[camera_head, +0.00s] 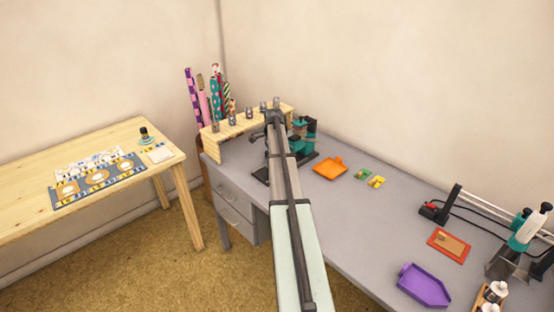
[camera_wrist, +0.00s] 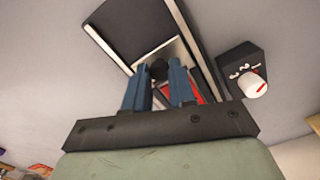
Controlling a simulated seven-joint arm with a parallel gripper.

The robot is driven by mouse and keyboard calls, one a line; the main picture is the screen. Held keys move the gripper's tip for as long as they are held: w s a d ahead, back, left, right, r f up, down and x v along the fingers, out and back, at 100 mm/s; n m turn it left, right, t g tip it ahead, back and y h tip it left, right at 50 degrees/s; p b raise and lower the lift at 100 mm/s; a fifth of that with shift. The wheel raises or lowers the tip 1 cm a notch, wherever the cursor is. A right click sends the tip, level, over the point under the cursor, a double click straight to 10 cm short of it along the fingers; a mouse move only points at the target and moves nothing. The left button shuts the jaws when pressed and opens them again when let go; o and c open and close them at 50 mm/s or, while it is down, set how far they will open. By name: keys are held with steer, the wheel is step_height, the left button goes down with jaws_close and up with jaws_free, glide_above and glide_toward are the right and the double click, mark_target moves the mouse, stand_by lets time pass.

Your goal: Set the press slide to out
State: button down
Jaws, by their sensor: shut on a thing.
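In the wrist view my gripper (camera_wrist: 160,76) has its two blue fingers on either side of a small dark knob (camera_wrist: 158,69) and is shut on it. The knob sits at a pale plate (camera_wrist: 176,50) between dark side rails, which looks like the press slide. A black panel (camera_wrist: 130,25) lies beyond it, and a red patch shows beside the right finger. In the head view the teal and black press (camera_head: 303,135) stands at the back of the grey desk, partly behind my arm. My fingers and the knob are hidden there.
A black box with a white dial (camera_wrist: 254,88) stands close right of my fingers. A wooden rack (camera_head: 220,128) with stamps is at the desk's back left. An orange tray (camera_head: 330,167) lies right of the press. A purple tray (camera_head: 424,286) is farther right.

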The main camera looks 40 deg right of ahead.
steer(key=a, duration=0.7)
steer(key=shift+a, duration=0.1)
steer(key=c, duration=0.9)
jaws_free()
steer(key=shift+c, duration=0.2)
steer(key=shift+r, duration=0.1)
step_height(320, 180, up, 14)
steer(key=shift+f, duration=0.2)
